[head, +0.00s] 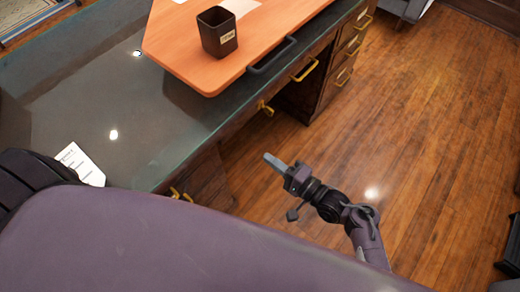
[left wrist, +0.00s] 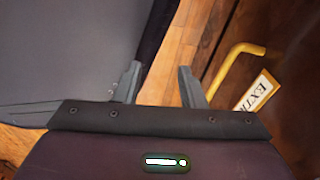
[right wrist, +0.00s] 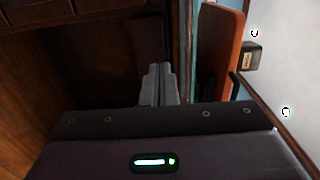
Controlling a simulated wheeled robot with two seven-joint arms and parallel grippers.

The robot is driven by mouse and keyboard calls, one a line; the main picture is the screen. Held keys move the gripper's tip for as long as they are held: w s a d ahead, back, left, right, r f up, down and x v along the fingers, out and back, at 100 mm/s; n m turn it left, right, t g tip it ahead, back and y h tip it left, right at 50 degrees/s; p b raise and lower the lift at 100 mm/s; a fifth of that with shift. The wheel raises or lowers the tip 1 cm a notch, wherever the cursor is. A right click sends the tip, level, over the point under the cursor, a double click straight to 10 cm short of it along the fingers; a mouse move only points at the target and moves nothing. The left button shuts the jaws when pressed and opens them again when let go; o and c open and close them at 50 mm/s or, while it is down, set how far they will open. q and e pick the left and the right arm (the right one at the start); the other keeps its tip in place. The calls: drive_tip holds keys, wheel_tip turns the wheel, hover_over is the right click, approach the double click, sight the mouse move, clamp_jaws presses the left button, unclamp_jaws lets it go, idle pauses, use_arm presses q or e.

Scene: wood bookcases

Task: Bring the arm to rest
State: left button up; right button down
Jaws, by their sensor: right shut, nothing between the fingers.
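My right gripper (head: 272,160) shows in the head view, held out in front of the desk's drawers above the wooden floor. Its fingers are shut together with nothing between them, as the right wrist view also shows (right wrist: 158,85). My left gripper (left wrist: 157,85) shows only in the left wrist view. Its two fingers stand apart with nothing between them, over the wooden floor and beside a yellow handle (left wrist: 232,62) on a dark wood front. A label reading "EXTR" (left wrist: 262,90) is next to that handle. The left arm's gripper is hidden in the head view.
A desk with a dark glassy top (head: 100,115) and an orange wooden board (head: 185,55) stands ahead. A dark cup (head: 217,32) sits on the board; a white paper (head: 82,163) lies at the desk's left. Drawers have yellow handles (head: 305,69). Open floor (head: 430,130) lies right.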

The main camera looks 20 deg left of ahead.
use_arm(q)
drive_tip(key=shift+d, duration=0.1)
use_arm(e)
drive_tip(key=shift+s+d, duration=0.15)
drive_tip(key=shift+d, duration=0.2)
